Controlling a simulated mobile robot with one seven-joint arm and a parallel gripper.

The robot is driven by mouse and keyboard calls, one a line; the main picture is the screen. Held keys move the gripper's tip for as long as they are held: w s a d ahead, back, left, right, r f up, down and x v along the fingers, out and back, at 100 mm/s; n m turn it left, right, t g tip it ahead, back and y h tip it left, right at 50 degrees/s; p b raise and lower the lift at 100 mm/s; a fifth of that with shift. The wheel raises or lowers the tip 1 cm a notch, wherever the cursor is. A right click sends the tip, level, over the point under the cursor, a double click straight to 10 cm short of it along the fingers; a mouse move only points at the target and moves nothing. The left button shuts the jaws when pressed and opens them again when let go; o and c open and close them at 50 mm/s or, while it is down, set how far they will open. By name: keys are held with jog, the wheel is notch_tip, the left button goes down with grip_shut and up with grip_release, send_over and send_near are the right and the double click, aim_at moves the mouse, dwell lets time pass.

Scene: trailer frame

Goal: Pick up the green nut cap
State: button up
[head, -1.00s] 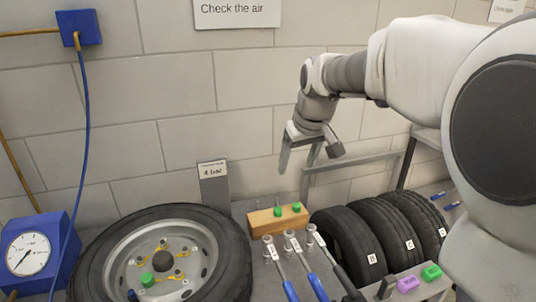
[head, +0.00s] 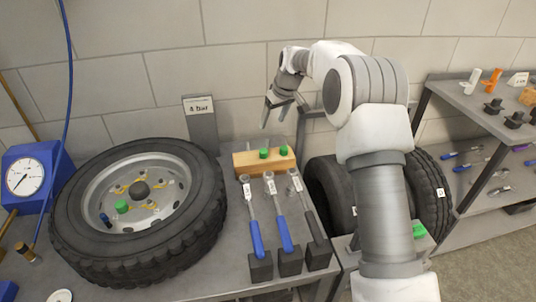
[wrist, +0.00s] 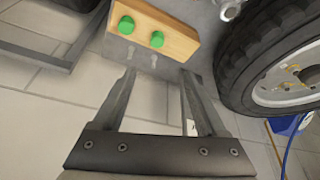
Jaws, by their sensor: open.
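Two green nut caps sit side by side on a wooden block, the left one (head: 264,153) and the right one (head: 284,152). They also show in the wrist view, one cap (wrist: 126,25) near the corner of the block (wrist: 182,43) and the other (wrist: 157,39) near its middle. A third green cap (head: 121,207) is on the wheel (head: 70,240). My gripper (head: 274,119) is open and empty, above the block and apart from it. In the wrist view its fingers (wrist: 158,74) point toward the block, with the caps beyond the fingertips.
Several torque wrenches (head: 282,230) stand in front of the block. A grey sign post (head: 201,130) rises behind, between wheel and block. Tyres (head: 432,190) stand to the right, partly hidden by my arm. A shelf rack (head: 455,110) is at far right.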

send_over(264, 151)
jog(key=s, duration=0.2)
jog(key=f, duration=0.7)
jog(key=f+b, duration=0.1)
jog(key=f, duration=0.3)
jog(key=shift+w+d+f, duration=0.1)
jog(key=shift+d+f, duration=0.1)
jog(key=shift+d, duration=0.05)
jog(key=shift+d+x, duration=0.2)
jog(key=shift+x, duration=1.25)
jog(key=shift+d+x, duration=0.2)
jog(key=shift+x, duration=1.2)
jog(key=shift+f, duration=0.1)
grip_shut()
